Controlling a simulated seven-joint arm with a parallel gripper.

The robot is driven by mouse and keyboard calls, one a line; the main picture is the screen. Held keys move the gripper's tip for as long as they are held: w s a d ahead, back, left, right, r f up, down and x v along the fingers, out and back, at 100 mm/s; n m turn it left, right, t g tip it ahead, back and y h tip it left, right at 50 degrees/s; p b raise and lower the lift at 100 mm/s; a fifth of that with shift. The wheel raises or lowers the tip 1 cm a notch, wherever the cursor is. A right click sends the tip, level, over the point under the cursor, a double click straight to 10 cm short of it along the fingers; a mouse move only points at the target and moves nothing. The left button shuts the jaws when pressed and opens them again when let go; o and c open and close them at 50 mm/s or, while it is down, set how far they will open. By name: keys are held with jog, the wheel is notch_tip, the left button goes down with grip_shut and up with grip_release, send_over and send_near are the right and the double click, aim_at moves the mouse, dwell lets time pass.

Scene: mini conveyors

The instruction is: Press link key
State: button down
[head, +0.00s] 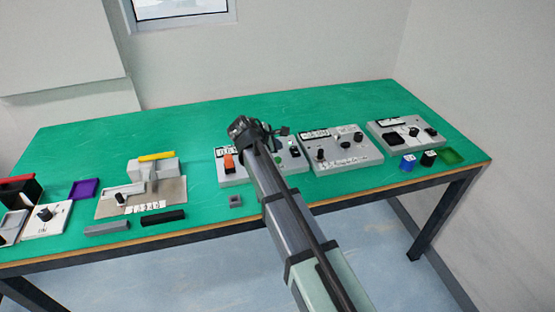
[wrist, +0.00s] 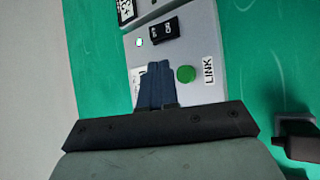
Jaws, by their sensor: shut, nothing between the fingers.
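The link key is a round green button (wrist: 185,74) on a light grey panel, with a white LINK label (wrist: 208,70) to its right in the wrist view. My gripper (wrist: 157,68) is shut and empty, its dark fingers together over the panel just left of the green button. The fingers do not cover the button. I cannot tell how high the fingertips are above the panel. In the head view my arm reaches over the grey panel with the orange switch (head: 229,163) and hides part of it.
A black rocker switch (wrist: 164,29) is beyond my fingers in the wrist view. To the right on the green table (head: 185,120) are another grey panel with knobs (head: 327,165), a third panel (head: 387,126), and a blue cylinder (head: 407,164). A small grey block (head: 235,201) is near the front edge.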

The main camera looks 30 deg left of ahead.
jog(key=shift+f, duration=1.3)
jog(key=shift+f, duration=0.2)
dwell(1.1)
jog(key=shift+f, duration=0.25)
jog(key=shift+f, duration=0.4)
dwell(0.8)
jog(key=shift+r, duration=0.85)
jog(key=shift+r, duration=2.5)
